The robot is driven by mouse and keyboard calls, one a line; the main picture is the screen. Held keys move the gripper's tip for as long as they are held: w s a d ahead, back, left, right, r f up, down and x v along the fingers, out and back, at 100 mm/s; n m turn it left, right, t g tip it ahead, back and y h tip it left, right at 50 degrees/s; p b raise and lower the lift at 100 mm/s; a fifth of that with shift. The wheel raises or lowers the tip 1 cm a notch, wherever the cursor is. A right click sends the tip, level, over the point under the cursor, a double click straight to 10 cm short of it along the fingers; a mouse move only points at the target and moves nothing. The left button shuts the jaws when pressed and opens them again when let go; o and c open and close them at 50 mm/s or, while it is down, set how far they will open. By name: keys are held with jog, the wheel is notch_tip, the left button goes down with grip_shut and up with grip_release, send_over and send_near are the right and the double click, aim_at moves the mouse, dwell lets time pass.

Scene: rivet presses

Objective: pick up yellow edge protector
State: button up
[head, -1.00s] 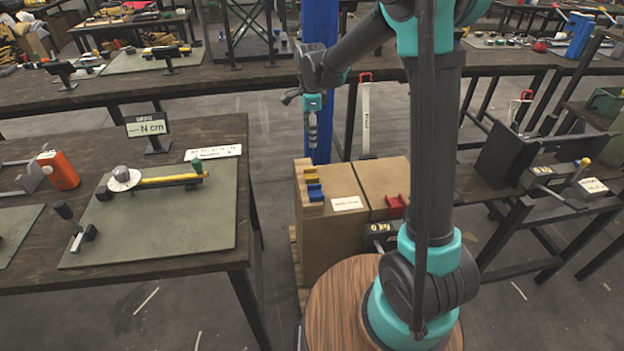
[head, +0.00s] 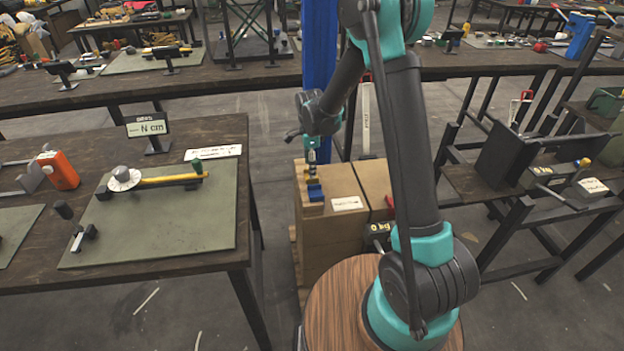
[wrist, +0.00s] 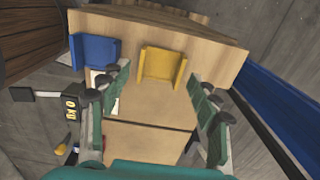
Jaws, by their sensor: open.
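The yellow edge protector (wrist: 162,66) is a small U-shaped bracket on the edge of a brown box. In the wrist view it lies ahead of my gripper (wrist: 157,76), in line with the gap between the fingers. The fingers are open with nothing between them, and I cannot tell how far above the box they are. In the head view my gripper (head: 312,174) points down over the box's left edge and mostly hides the yellow protector (head: 306,171). A blue edge protector (head: 315,192) sits just nearer; it also shows in the wrist view (wrist: 96,52).
The cardboard box (head: 326,222) carries a white label (head: 347,203). A red piece (head: 390,201) is partly behind my arm. A blue post (head: 318,75) stands behind the box. A workbench (head: 190,250) is at the left, with a floor gap between.

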aim_at(311, 180)
jog(key=shift+a+f, duration=0.1)
jog(key=shift+f, duration=1.75)
jog(key=shift+c, duration=0.5)
jog(key=c, duration=0.8)
